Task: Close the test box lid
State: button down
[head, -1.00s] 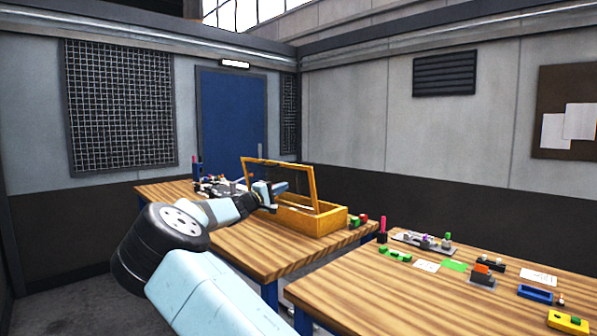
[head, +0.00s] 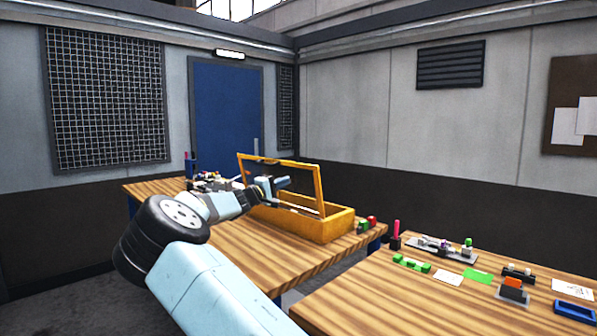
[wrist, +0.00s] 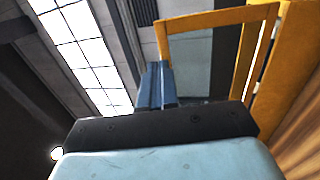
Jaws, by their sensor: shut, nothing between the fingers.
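The test box (head: 330,228) is an orange-yellow wooden box on the left workbench, in the middle of the head view. Its lid (head: 285,161), a yellow frame with a see-through panel, stands raised and open. My gripper (head: 284,182) is shut and empty, above the box and in front of the lid's panel as seen from the head. In the wrist view my gripper's closed fingers (wrist: 155,86) point up, beside the lower left part of the lid frame (wrist: 220,18). I cannot tell whether they touch it. The box interior is mostly hidden.
The left workbench (head: 245,250) has small red and green parts (head: 367,224) just right of the box and clutter (head: 208,181) at its far left. A second workbench (head: 400,300) on the right holds several small parts and cards. A gap separates the benches.

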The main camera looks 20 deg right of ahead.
aim_at(311, 166)
jog(key=x, duration=1.3)
jog(key=shift+w+a+r, duration=0.2)
jog(key=shift+w+a, duration=0.05)
jog(key=shift+w, duration=0.15)
